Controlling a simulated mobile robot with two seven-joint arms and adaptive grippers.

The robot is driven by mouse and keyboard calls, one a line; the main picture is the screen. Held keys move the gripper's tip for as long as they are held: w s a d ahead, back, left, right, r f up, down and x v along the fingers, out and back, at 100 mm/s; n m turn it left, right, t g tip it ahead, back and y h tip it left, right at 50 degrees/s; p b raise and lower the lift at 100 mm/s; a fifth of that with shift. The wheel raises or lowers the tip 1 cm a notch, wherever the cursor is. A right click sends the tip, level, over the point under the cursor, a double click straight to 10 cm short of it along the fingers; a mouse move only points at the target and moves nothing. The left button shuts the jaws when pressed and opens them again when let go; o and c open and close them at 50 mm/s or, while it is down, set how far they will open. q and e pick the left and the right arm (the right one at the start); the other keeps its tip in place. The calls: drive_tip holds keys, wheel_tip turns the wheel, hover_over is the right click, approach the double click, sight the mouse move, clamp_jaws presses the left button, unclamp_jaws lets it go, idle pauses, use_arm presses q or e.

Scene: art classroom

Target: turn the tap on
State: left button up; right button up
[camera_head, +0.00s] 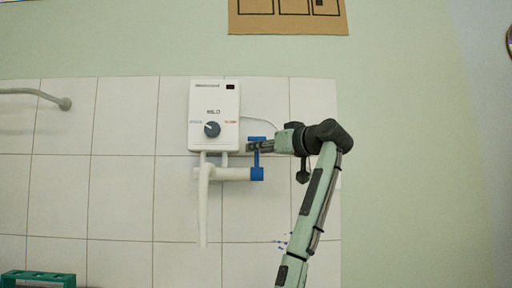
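The tap is a white pipe with a long spout (204,205) that hangs down below a white water heater (214,115) on the tiled wall. A blue tap handle (257,173) sits at the right end of the horizontal pipe, with its lever upright. My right gripper (252,147) comes in from the right at the top of the blue lever. Its fingers overlap the lever in this view. I cannot tell whether they touch it or grip it. My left gripper is not in view.
The heater has a dark round knob (212,129). A grey pipe (38,93) sticks out at the upper left. A green rack (38,279) stands at the lower left. Small blue marks (282,243) show beside my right arm. Bare tiles surround the spout.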

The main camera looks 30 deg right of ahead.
drive_tip(key=shift+w, duration=1)
drive_tip(key=shift+c, duration=0.6)
clamp_jaws()
